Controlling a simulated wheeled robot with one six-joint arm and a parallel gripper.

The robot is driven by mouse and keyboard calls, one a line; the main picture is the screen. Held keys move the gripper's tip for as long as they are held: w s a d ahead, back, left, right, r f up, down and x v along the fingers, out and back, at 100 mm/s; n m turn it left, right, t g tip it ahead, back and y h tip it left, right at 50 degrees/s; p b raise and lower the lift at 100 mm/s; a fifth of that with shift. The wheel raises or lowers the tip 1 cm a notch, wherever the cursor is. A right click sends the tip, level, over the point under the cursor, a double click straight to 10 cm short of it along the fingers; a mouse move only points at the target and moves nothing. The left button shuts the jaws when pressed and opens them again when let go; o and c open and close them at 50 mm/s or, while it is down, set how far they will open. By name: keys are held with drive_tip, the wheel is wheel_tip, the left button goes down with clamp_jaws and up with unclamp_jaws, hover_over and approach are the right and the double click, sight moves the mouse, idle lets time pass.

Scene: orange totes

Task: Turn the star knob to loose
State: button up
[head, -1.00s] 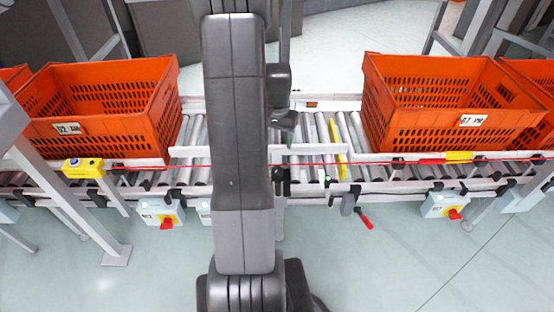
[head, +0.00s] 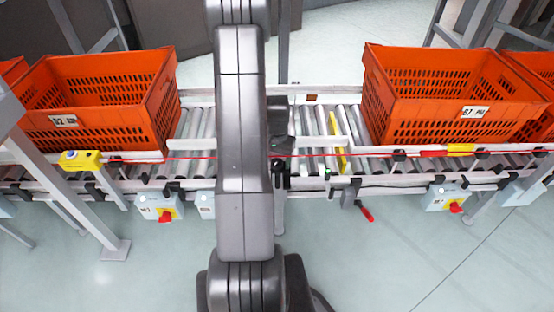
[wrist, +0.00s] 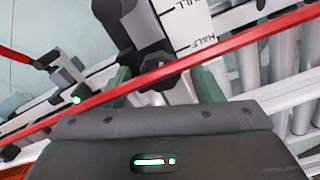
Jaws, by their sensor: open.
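A dark, lobed star knob (wrist: 166,76) shows in the upper middle of the wrist view, on a black bracket beside a white plate marked FULL and HALF (wrist: 192,28). My gripper (wrist: 162,86) is open, with one greenish finger on each side of the knob in the picture. I cannot tell whether the fingers touch it. The red cord crosses in front of the fingers and close to the knob. In the head view my gripper (head: 281,145) is a dark shape over the conveyor's near side, partly hidden by my arm. The knob cannot be made out there.
A red pull cord (head: 330,156) runs along the near side of the roller conveyor (head: 312,112). Orange totes stand on it to the left (head: 105,115) and right (head: 425,95). Switch boxes (head: 446,197) and a red-handled lever (head: 367,214) hang at the near edge. Clear floor lies in front.

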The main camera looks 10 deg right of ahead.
drive_tip(key=c, duration=1)
